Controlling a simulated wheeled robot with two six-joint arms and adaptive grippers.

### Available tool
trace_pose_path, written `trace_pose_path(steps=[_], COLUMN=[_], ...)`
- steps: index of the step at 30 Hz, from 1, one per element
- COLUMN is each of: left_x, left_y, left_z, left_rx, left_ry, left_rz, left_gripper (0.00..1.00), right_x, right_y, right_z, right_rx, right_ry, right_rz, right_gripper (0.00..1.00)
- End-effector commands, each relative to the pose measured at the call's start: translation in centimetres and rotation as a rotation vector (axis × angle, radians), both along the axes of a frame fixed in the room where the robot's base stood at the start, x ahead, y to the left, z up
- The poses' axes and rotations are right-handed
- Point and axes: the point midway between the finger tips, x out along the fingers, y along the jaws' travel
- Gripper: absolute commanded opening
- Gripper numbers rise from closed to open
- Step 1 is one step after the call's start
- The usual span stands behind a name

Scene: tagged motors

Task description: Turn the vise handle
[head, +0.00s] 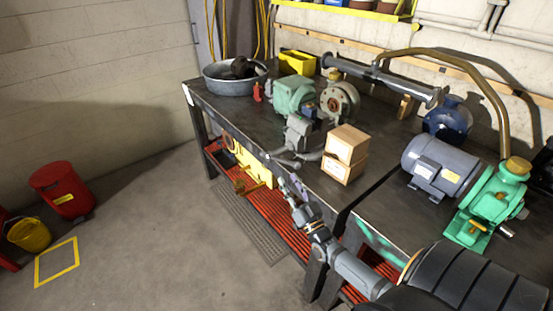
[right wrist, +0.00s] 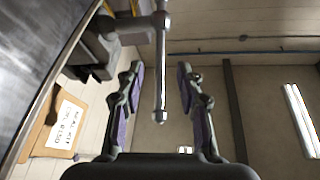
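A grey vise (head: 301,130) is mounted at the front edge of the dark workbench (head: 237,110). Its handle, a thin metal bar (head: 286,161), shows small at the bench edge. In the right wrist view the handle (right wrist: 161,75) is a shiny rod with a rounded end, and part of the vise (right wrist: 102,38) shows at upper left. My right gripper (head: 289,184) is just in front of and below the handle. In the right wrist view the gripper (right wrist: 160,92) is open, its purple-padded fingers on either side of the rod, with gaps on both sides. My left gripper is not in view.
Two cardboard boxes (head: 346,144) sit right of the vise. A green pump (head: 294,94) stands behind it; a grey motor (head: 440,165) and another green pump (head: 490,205) are at right. A red slatted shelf (head: 266,207) lies below. The floor (head: 150,220) at left is open.

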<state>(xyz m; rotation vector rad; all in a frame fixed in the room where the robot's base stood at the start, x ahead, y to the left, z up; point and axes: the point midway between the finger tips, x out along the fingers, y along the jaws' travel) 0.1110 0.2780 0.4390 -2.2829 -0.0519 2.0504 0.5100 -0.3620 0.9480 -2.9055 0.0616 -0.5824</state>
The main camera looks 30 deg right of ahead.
Motion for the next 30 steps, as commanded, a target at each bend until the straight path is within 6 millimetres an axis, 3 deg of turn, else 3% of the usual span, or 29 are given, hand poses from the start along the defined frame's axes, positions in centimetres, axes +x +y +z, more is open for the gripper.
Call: trace_pose_path(steps=[9, 15, 26, 30], left_x=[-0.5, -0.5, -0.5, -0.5], left_y=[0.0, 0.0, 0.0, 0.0], left_z=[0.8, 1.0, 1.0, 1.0], left_rx=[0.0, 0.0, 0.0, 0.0], left_ry=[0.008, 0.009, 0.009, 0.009], left_rz=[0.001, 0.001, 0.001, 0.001], left_gripper=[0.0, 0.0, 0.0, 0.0], right_x=[6.0, 8.6, 9.1, 9.1], right_y=[-0.5, -0.6, -0.7, -0.7], right_z=[2.6, 3.5, 3.6, 3.6], right_rx=[0.0, 0.0, 0.0, 0.0], right_ry=[-0.002, 0.001, 0.003, 0.003], right_rz=[-0.001, 0.0, 0.001, 0.001], right_gripper=[0.36, 0.36, 0.35, 0.16])
